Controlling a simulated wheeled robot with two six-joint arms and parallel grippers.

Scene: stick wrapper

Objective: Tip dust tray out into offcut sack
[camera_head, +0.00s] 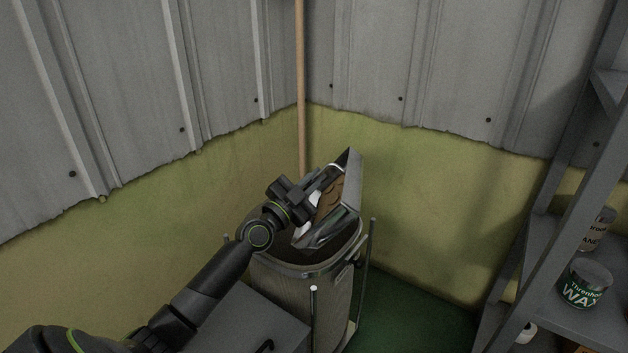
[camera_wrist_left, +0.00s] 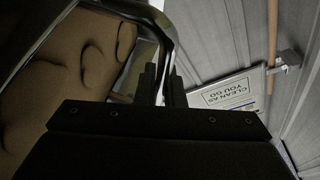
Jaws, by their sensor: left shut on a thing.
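The dust tray (camera_head: 353,182) is a grey metal pan, tilted steeply above the mouth of the offcut sack (camera_head: 335,300). Brown dust (camera_head: 329,202) shows inside it. My left gripper (camera_head: 326,176) is shut on the tray's upper rim. In the left wrist view the fingers (camera_wrist_left: 165,85) close on the dark rim, and lumpy brown dust (camera_wrist_left: 95,58) lies beside them in the tray. The sack hangs open in a stand, and the tray's lower end is over its opening. The sack's contents are mostly hidden in shadow. My right gripper is not in view.
A wooden pole (camera_head: 301,90) stands in the corner behind the sack. A grey box-like surface (camera_head: 245,325) is at the front left. Grey shelving (camera_head: 560,235) with a wax tin (camera_head: 584,284) stands at the right. Green floor (camera_head: 415,315) is clear between.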

